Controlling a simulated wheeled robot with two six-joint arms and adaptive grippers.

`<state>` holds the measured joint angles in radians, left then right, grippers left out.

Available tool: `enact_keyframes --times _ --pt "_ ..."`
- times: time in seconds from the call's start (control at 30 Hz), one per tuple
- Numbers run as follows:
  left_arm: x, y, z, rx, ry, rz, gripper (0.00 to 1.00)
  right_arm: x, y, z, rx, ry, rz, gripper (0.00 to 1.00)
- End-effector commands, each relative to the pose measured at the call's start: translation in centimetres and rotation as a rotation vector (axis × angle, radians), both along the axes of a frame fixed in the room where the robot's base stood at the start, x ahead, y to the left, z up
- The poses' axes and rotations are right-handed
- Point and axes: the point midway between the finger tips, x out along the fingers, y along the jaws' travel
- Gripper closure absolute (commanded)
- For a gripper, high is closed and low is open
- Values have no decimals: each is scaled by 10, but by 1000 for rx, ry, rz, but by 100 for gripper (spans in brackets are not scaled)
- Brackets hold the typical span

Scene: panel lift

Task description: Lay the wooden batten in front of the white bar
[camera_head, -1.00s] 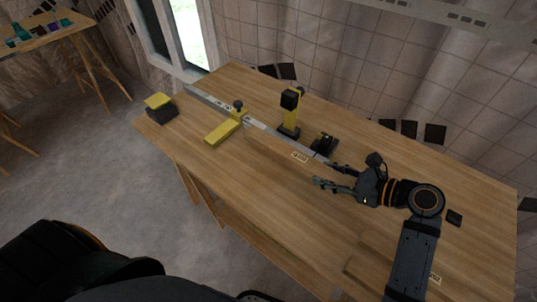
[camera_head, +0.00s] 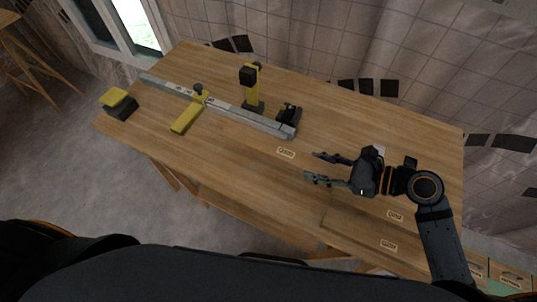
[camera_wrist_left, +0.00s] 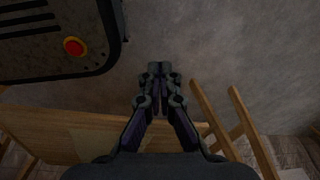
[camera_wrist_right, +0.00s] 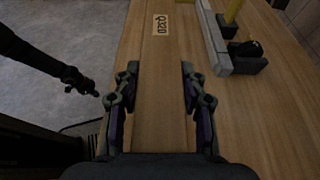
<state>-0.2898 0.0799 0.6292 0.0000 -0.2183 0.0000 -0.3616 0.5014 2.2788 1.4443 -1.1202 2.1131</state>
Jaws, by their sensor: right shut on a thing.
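The wooden batten (camera_wrist_right: 159,85) runs lengthwise between the fingers of my right gripper (camera_wrist_right: 158,75) in the right wrist view, its printed label near the far end. In the head view the batten (camera_head: 285,153) blends with the wood of the table, and whether it touches the top is unclear. My right gripper (camera_head: 312,167) is shut on it near the table's middle. The white bar (camera_head: 230,109) lies behind it, apart from it; it also shows at the right wrist view's upper right (camera_wrist_right: 213,42). My left gripper (camera_wrist_left: 158,75) is shut and empty over the floor.
A yellow bar-like piece (camera_head: 187,117) sticks out in front of the white bar. A black-and-yellow upright device (camera_head: 252,88) and a small black block (camera_head: 289,115) stand behind the bar. A yellow-topped block (camera_head: 119,104) sits at the left edge. More labelled wood (camera_head: 388,245) lies front right.

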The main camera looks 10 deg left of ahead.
Motion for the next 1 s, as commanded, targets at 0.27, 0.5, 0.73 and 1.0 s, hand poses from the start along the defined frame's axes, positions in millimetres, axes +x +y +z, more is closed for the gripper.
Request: enact_keyframes --times 0.27,0.5,0.73,1.0 --pt "-15 1 -8 1 24 1 100 33 26 -15 13 1 -1 98" --pt "-16 1 -9 1 25 1 100 75 55 -46 7 6 0 98" --pt "-15 1 -13 1 23 1 100 98 71 -82 4 3 2 98" --pt "-14 1 -14 1 22 1 100 106 76 -93 3 2 1 98"
